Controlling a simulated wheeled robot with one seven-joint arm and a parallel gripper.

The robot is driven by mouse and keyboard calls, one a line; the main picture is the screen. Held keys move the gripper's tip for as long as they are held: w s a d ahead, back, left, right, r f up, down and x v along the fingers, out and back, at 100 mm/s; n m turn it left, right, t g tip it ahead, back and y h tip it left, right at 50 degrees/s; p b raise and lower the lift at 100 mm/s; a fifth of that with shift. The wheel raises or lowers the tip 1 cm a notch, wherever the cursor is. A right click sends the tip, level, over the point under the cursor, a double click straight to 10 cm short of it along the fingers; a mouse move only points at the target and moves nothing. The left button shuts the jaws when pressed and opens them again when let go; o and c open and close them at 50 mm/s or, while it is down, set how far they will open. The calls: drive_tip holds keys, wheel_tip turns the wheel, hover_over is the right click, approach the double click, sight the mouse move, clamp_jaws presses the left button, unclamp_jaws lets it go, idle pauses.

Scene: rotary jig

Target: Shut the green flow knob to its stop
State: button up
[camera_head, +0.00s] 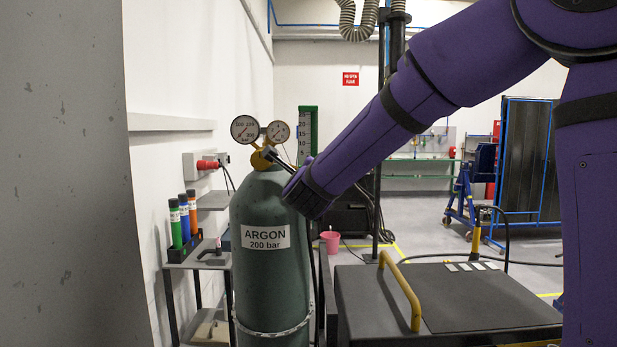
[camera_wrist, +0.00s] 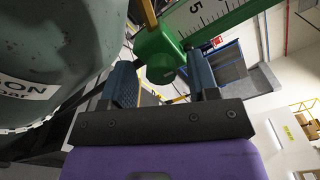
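The green flow knob (camera_wrist: 161,73) shows in the wrist view at the lower end of the green flowmeter (camera_wrist: 215,22) with its white number scale. My gripper (camera_wrist: 160,62) is open, with one blue-padded finger left of the knob and one right of it. Gaps show on both sides, and neither finger visibly touches it. In the head view my gripper (camera_head: 279,160) reaches the regulator on top of the argon cylinder (camera_head: 262,270). The flowmeter (camera_head: 308,125) stands upright behind it. The knob is hidden there by my arm and gripper.
Two round gauges (camera_head: 244,129) sit left of the flowmeter, close to my gripper. A dark cart (camera_head: 450,300) with a yellow handle (camera_head: 402,290) stands at the lower right. A small shelf (camera_head: 205,257) holds coloured tubes at the left wall.

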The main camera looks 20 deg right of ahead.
drive_tip(key=shift+s, duration=0.1)
drive_tip(key=v, duration=1)
drive_tip(key=shift+s, duration=0.3)
drive_tip(key=shift+a+r+n, duration=0.1)
drive_tip(key=shift+r+n, duration=0.05)
drive_tip(key=shift+n, duration=0.15)
drive_tip(key=s+d+f+n+g+y, duration=0.2)
drive_tip(key=s+d+f+n+g, duration=0.1)
drive_tip(key=s+n, duration=0.5)
drive_tip(key=s+d+f+n+g+y, duration=0.1)
drive_tip(key=s+d+f+n+g, duration=0.2)
drive_tip(key=s+n, duration=0.6)
drive_tip(key=s+d+f+n+g+y, duration=0.2)
drive_tip(key=s+d+n+g, duration=0.2)
drive_tip(key=s+n, duration=0.5)
drive_tip(key=shift+s+f+g+y, duration=0.3)
drive_tip(key=shift+s+f+g, duration=0.1)
drive_tip(key=shift+s+g, duration=0.45)
drive_tip(key=shift+w, duration=0.1)
